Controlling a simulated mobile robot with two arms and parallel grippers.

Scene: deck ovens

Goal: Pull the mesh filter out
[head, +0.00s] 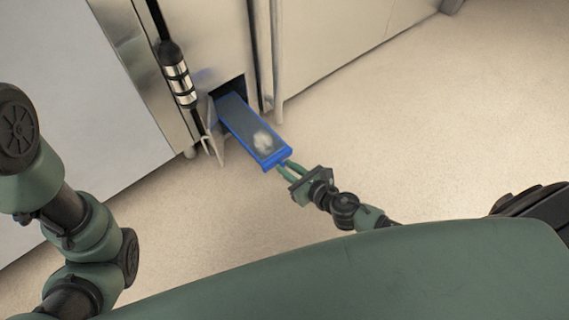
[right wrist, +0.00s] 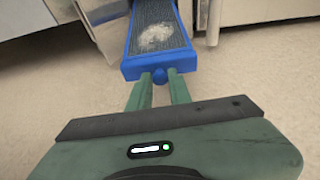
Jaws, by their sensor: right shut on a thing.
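The mesh filter (head: 245,122) is a long blue frame with grey mesh and a pale clump of lint or dust on it. It sticks out of a dark opening low in the steel front, its far end at or inside the opening. My right gripper (head: 284,166) is shut on the small blue knob at the filter's near end. The right wrist view shows the same filter (right wrist: 155,40) with its knob between the two green fingers (right wrist: 160,80). My left arm shows at the left of the head view, but its gripper is out of view.
A black and silver cylindrical fitting (head: 178,78) hangs on the steel front left of the opening. A thin metal flap (head: 214,145) stands beside the filter's left side. A vertical bar (head: 276,60) is to the right. The beige floor (head: 440,120) is clear.

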